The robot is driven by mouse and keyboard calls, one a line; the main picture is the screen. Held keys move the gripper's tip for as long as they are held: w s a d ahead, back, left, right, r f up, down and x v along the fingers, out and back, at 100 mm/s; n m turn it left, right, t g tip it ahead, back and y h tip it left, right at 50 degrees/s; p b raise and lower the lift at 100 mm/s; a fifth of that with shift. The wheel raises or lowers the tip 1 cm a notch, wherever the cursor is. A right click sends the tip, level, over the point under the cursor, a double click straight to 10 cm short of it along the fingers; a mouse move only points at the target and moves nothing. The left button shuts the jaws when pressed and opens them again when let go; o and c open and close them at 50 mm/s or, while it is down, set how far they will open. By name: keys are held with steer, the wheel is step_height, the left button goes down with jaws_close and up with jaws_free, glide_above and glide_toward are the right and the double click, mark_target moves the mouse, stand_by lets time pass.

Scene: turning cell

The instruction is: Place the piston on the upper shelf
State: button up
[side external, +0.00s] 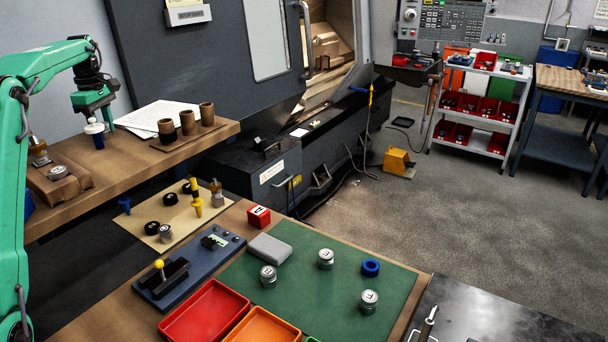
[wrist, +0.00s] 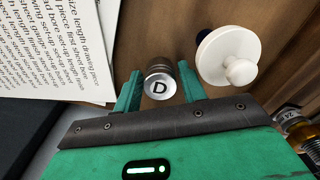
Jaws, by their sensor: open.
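A metal piston (wrist: 159,82) with a D on its top stands upright on the wooden upper shelf (side external: 62,212), between my gripper's fingers (wrist: 159,90) in the wrist view. My gripper (side external: 97,108) is open and low over the shelf. I cannot tell whether either finger touches the piston. In the side view this piston is not clearly visible behind the gripper and nearby things. Three more silver lettered pistons stand on the green mat (side external: 308,296) below: one at the left (side external: 268,276), one at the back (side external: 326,260) and one at the right (side external: 369,302).
A white-topped blue item (side external: 95,134) stands close beside my gripper; its white top (wrist: 228,58) shows right of the piston. Printed paper (side external: 158,117) and several brown cups (side external: 187,122) are also on the shelf. Red (side external: 205,310) and orange (side external: 262,328) trays stand below.

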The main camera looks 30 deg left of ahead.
steer(key=shift+r, duration=0.1)
steer(key=shift+r, duration=3.8)
